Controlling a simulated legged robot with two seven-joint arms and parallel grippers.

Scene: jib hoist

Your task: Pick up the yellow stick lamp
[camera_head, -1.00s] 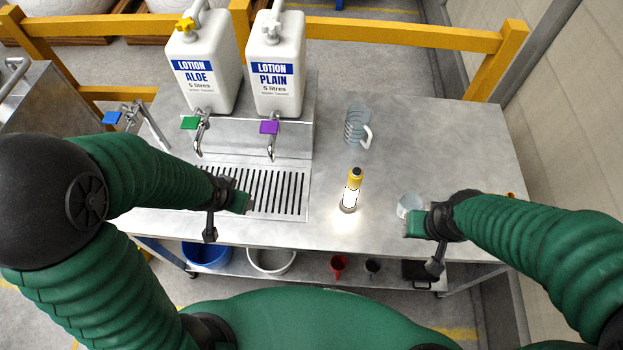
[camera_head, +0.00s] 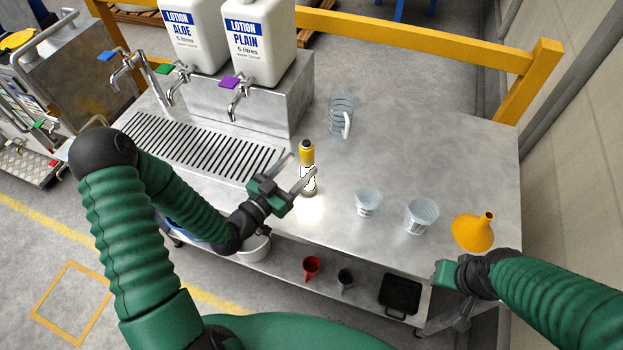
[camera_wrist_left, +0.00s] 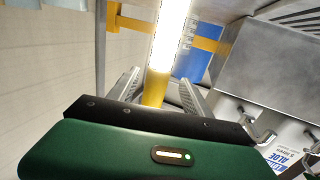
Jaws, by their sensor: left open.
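The yellow stick lamp (camera_head: 307,154) stands upright on the metal bench, with a yellow upper part, a dark cap and a bright white lower tube that lights the bench top. My left gripper (camera_head: 304,165) is open, its two fingers on either side of the lamp in the head view. In the left wrist view the lamp's yellow part (camera_wrist_left: 155,88) lies between the spread fingers, with a gap on each side. Its white tube (camera_wrist_left: 171,35) stretches beyond them. My right gripper (camera_head: 446,318) is low by the bench's front right; its jaw state is unclear.
A clear jug (camera_head: 340,117) stands behind the lamp. Two clear cups (camera_head: 368,202) (camera_head: 421,215) and an orange funnel (camera_head: 472,233) are to its right. The lotion dispensers (camera_head: 260,42) and drain grille (camera_head: 195,146) are to the left. The bench's back right is clear.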

